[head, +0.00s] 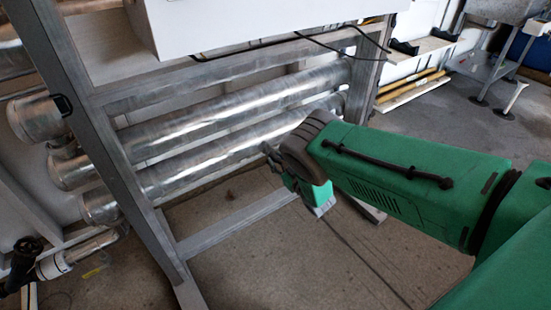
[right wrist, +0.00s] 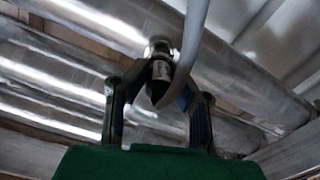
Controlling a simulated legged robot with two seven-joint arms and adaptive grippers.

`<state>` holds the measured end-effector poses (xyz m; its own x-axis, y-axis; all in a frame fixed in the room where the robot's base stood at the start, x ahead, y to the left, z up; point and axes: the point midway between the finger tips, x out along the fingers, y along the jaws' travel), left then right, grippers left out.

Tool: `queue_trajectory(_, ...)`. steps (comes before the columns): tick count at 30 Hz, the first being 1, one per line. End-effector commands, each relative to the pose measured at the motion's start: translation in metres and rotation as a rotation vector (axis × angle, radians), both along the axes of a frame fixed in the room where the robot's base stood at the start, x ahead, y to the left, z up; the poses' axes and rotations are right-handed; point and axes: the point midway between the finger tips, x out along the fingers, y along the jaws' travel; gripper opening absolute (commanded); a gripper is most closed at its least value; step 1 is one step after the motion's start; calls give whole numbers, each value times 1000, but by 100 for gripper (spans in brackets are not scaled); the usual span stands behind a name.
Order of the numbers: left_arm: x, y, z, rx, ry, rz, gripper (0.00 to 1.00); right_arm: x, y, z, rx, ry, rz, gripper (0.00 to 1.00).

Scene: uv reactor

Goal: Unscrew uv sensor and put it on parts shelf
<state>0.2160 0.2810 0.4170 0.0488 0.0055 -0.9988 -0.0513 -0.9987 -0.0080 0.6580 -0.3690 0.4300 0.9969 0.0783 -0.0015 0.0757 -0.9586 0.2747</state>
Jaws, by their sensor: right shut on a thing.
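The uv sensor (right wrist: 161,70) shows in the right wrist view as a small dark cylinder with a shiny metal fitting at its upper end, against a silver reactor tube. My right gripper (right wrist: 160,84) is shut on it, with one finger on each side. A grey curved cable crosses close beside the sensor and hides part of it. In the head view my right gripper (head: 271,155) is at the lower silver tubes, and the sensor is hidden there. I cannot tell whether the sensor is still seated in the tube. My left gripper is not in view. The parts shelf cannot be made out for certain.
Several silver tubes (head: 236,115) run across a grey metal frame (head: 105,135). A white box (head: 230,22) with black cables stands above them. A wall shelf (head: 425,45) with black holders is at the upper right. Open floor (head: 440,120) lies right of the frame.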

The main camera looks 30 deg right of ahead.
Motion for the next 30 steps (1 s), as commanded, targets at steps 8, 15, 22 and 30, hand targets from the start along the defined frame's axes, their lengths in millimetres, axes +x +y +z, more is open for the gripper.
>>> queue_trajectory(8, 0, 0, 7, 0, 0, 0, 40, -8, -1, 2, 0, -3, 0, 0)
queue_trajectory(15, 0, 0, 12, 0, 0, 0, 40, -16, -2, 1, 0, 0, 0, 0)
queue_trajectory(22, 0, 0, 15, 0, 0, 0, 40, -21, -2, 1, 0, 0, 0, 0)
queue_trajectory(30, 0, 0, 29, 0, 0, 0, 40, -41, -4, 2, 1, 1, 0, 0)
